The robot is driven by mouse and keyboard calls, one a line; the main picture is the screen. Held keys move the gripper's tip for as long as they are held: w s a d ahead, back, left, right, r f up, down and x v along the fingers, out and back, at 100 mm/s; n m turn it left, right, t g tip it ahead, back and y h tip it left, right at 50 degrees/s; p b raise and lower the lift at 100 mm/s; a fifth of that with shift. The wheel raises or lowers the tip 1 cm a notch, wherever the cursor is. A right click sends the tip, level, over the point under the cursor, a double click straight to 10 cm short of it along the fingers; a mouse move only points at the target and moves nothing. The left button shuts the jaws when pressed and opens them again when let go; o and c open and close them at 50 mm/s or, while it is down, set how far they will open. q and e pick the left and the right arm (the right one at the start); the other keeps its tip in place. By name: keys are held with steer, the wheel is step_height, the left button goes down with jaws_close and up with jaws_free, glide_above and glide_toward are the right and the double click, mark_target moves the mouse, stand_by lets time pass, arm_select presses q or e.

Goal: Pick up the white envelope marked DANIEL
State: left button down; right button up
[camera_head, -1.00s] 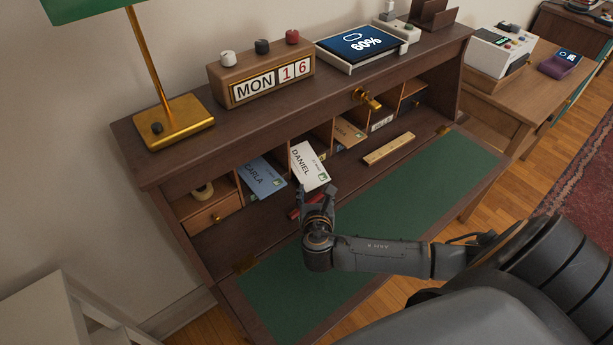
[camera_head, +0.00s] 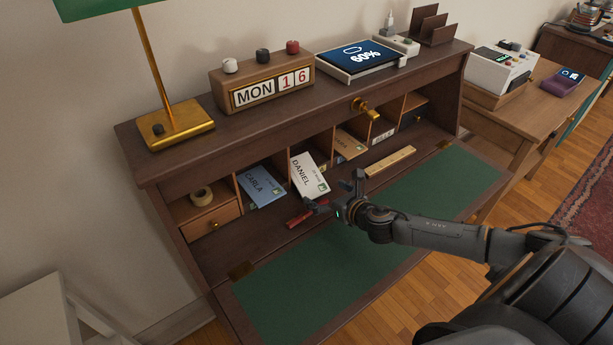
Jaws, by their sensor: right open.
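The white envelope marked DANIEL (camera_head: 309,174) stands tilted in a pigeonhole of the dark wooden desk, its front part sticking out. My right gripper (camera_head: 336,192) is just in front of it and to its lower right. Its fingers are spread, with one finger close to the envelope's lower edge; whether they touch, I cannot tell. Nothing shows between the fingers. A blue envelope marked CARLA (camera_head: 261,186) sits in the pigeonhole to the left. A tan envelope (camera_head: 350,144) sits in the one to the right. My left gripper is not in view.
A red pen-like object (camera_head: 299,218) lies on the desk below the envelope. A wooden ruler (camera_head: 390,161) lies to the right. The green writing surface (camera_head: 300,281) is clear. A brass handle (camera_head: 366,109) juts out above the pigeonholes.

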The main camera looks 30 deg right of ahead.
mark_target(311, 183)
steer(key=x, duration=0.2)
steer(key=shift+w+f, duration=0.15)
steer(key=shift+w, duration=0.7)
steer(key=x, duration=0.4)
steer(key=shift+w, duration=0.1)
steer(key=c, duration=0.8)
